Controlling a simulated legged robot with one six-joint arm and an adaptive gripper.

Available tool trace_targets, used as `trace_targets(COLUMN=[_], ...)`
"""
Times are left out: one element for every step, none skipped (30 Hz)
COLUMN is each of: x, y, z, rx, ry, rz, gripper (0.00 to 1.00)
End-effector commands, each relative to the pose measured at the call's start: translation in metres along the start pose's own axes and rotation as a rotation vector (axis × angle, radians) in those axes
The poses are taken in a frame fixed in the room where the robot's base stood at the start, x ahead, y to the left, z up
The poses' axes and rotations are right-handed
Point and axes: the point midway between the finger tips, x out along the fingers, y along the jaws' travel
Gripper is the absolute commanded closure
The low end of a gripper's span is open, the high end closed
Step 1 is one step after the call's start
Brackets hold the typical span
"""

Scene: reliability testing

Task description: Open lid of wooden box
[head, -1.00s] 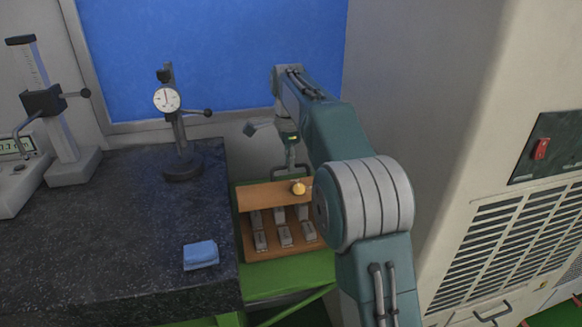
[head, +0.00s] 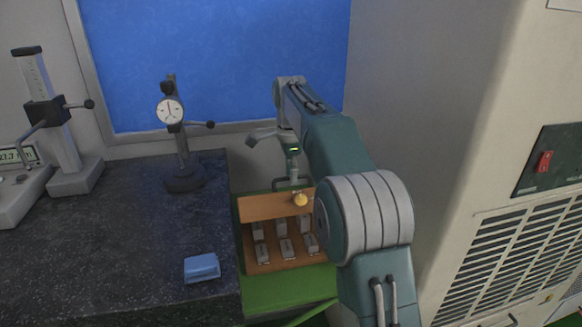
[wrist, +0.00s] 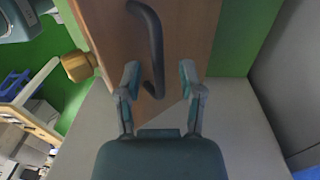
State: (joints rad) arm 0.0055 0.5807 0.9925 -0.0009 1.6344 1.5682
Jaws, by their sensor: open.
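The wooden box (head: 254,267) stands on a green surface right of the dark table in the head view. Its inside is in view, with several grey blocks (head: 286,249) in it. A wooden panel (head: 262,208), seemingly the lid, runs along its back edge; its exact tilt is unclear. A round yellowish knob (head: 300,199) is at this panel. In the wrist view, a wooden panel (wrist: 195,35) carries a dark curved handle (wrist: 154,45), and the knob (wrist: 77,65) shows at left. My gripper (wrist: 159,78) is open, its fingers either side of the handle's lower end; contact is not clear.
A dark stone table (head: 120,250) with a dial gauge stand (head: 182,150), a height gauge (head: 60,140) and a blue block (head: 201,267) lies to the left. A large beige cabinet (head: 470,130) stands close on the right. A blue-panelled wall (head: 220,60) is behind.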

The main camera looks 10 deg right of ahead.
Motion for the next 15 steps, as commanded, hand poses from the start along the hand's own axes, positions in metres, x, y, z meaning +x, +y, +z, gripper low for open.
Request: trace_targets(x=[-0.004,-0.007,-0.011,-0.015,-0.020,-0.025,-0.029,-0.033,-0.038,-0.041,-0.045,-0.049,-0.052,-0.054,-0.057], y=[-0.001,-0.001,-0.001,-0.001,-0.002,-0.001,-0.002,-0.002,-0.002,-0.002,-0.002,-0.002,-0.003,-0.003,-0.003], z=[0.000,0.000,0.000,0.000,0.000,0.000,0.000,0.001,0.001,0.001,0.001,0.001,0.001,0.001,0.001], rx=[0.000,0.000,0.000,0.000,0.000,0.000,0.000,0.000,0.000,0.000,0.000,0.000,0.000,0.000,0.000], ry=[0.000,0.000,0.000,0.000,0.000,0.000,0.000,0.000,0.000,0.000,0.000,0.000,0.001,0.001,0.001], rz=[-0.002,-0.002,-0.003,-0.002,-0.003,-0.002,-0.003,-0.003,-0.003,-0.001,-0.002,-0.002,-0.001,-0.001,-0.001], gripper=[0.50,0.50,0.50,0.50,0.50,0.50,0.50,0.50,0.50,0.50,0.50,0.50,0.50,0.50,0.50])
